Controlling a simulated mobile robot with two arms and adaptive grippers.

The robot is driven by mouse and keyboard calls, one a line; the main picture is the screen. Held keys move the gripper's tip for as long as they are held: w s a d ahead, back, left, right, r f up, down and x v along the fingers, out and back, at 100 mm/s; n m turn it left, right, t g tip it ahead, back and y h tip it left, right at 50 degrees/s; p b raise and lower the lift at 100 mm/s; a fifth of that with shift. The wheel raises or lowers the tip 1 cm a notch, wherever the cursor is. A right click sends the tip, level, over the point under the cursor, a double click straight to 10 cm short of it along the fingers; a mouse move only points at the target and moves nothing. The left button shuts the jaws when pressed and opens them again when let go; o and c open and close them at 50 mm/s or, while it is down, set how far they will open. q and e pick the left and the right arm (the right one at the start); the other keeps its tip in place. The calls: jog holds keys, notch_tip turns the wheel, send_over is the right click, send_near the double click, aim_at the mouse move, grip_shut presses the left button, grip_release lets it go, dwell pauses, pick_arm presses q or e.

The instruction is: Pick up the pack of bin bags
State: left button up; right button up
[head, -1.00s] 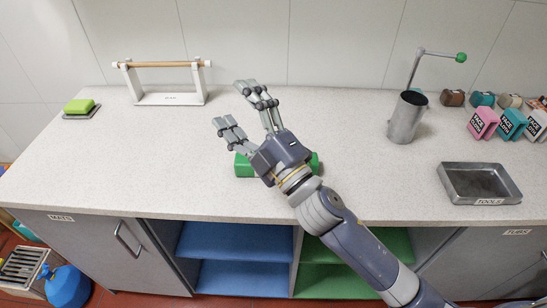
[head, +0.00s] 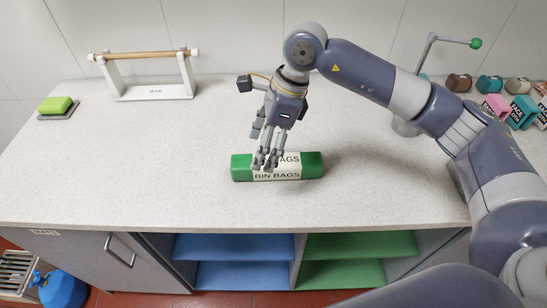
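The pack of bin bags (head: 306,165) is a green roll-shaped pack with a white "BIN BAGS" label. It lies crosswise on the pale speckled countertop (head: 160,160), near the middle. My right gripper (head: 267,158) comes from above with its fingers pointing down. The fingers overlap the pack's label and hide part of it. I cannot tell whether they touch the pack or how far apart they are. My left gripper is not in view.
A wooden roller on a white stand (head: 155,92) and a green sponge (head: 55,104) on a dark holder stand at the back left. Coloured containers (head: 495,108) stand at the right. Open blue (head: 235,247) and green (head: 355,245) shelves are below the counter. The left countertop is clear.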

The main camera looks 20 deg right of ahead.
jog(key=h, duration=0.2)
send_over(277, 166)
jog(key=w+d, duration=0.2)
jog(key=shift+s+a+r, duration=0.15)
jog(key=shift+a+r, duration=0.05)
jog(key=shift+r, duration=0.1)
jog(key=shift+d+f, duration=0.2)
jog(key=shift+d, duration=0.05)
jog(key=f, duration=0.1)
jog(key=f+p, duration=0.1)
jog(key=f, duration=0.2)
jog(key=shift+a+f, duration=0.25)
jog(key=shift+a, duration=0.15)
jog(key=f+p, duration=0.2)
jog(key=f, duration=0.1)
jog(key=f+p, duration=0.1)
jog(key=shift+a+f, duration=0.25)
jog(key=shift+a, duration=0.1)
jog(key=shift+f, duration=0.55)
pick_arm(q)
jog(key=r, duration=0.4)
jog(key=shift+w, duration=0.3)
pick_arm(e)
jog(key=c, duration=1.3)
